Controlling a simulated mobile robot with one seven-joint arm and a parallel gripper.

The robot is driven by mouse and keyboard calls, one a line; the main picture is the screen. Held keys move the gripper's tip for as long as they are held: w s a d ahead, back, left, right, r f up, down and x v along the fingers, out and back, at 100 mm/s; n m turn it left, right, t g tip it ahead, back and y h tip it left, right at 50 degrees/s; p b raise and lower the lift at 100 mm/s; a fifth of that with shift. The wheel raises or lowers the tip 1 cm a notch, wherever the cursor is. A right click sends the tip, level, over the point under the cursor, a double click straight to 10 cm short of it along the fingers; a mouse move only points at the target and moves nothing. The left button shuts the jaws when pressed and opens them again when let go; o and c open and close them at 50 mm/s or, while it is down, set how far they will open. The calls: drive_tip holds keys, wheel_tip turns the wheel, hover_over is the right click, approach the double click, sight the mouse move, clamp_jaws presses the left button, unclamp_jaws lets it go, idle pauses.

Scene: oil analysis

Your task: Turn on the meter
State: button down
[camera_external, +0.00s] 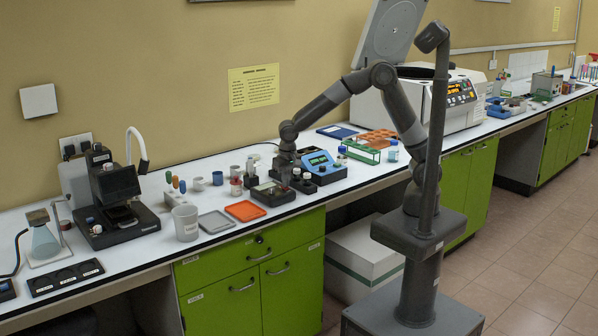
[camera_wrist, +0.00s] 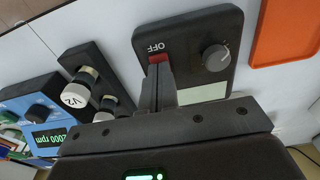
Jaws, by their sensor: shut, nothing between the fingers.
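The meter (camera_wrist: 200,30) is a dark box with a round grey knob (camera_wrist: 215,57), a pale blank display (camera_wrist: 205,93) and a red switch (camera_wrist: 157,57) beside the word OFF. The fingers hide part of the switch and the meter's near side. In the external view my gripper (camera_external: 284,182) points down over the meter.
An orange tray (camera_wrist: 285,35) and a grey tray (camera_external: 216,222) lie nearby.

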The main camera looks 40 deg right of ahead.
drive_tip(key=shift+r, duration=0.1)
wheel_tip(320, 180, up, 14)
drive_tip(key=s, duration=0.2)
idle(0.4)
drive_tip(key=shift+w, duration=0.1)
drive_tip(key=shift+w+t, duration=0.3)
drive_tip(key=shift+w, duration=0.35)
drive_tip(key=f, duration=0.4)
drive_tip(key=w+f, duration=0.1)
drive_tip(key=f, duration=0.4)
drive_tip(key=w+f, duration=0.1)
drive_tip(key=f, duration=0.4)
